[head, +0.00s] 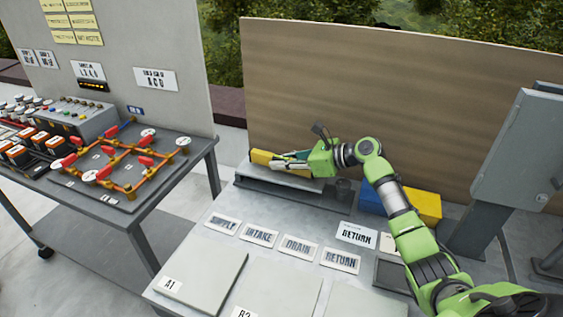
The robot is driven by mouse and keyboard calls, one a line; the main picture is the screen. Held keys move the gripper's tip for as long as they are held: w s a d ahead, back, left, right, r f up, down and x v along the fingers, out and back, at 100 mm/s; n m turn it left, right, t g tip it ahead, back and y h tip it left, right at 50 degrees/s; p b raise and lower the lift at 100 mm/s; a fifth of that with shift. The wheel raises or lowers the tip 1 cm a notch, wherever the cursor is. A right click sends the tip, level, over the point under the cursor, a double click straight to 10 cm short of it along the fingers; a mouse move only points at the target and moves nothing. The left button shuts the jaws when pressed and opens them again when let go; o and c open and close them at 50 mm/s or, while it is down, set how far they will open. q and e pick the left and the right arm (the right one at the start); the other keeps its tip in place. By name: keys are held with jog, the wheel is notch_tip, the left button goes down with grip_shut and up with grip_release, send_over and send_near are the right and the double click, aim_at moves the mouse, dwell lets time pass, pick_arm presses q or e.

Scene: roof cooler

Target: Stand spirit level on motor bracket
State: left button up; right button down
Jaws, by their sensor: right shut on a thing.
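The yellow spirit level (262,157) is in the jaws of my right gripper (287,162), which is shut on it. It lies lengthwise, at or just above the dark, long bracket (280,194) at the back of the grey table. I take this to be the motor bracket. I cannot tell whether the level touches it. The gripper hides part of the level. My right arm reaches in from the lower right. My left gripper is not in view.
Flat panels and labels such as "SUPPLY" (222,224) cover the table front. A blue box (371,197) and a yellow box (422,206) stand right of the bracket. A wooden wall (440,100) rises behind. A cart (150,222) with orange pipes stands left.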

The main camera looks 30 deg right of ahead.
jog(key=shift+f, duration=0.4)
jog(key=c, duration=1.9)
grip_release()
jog(key=v, duration=1.2)
jog(key=shift+r, duration=0.1)
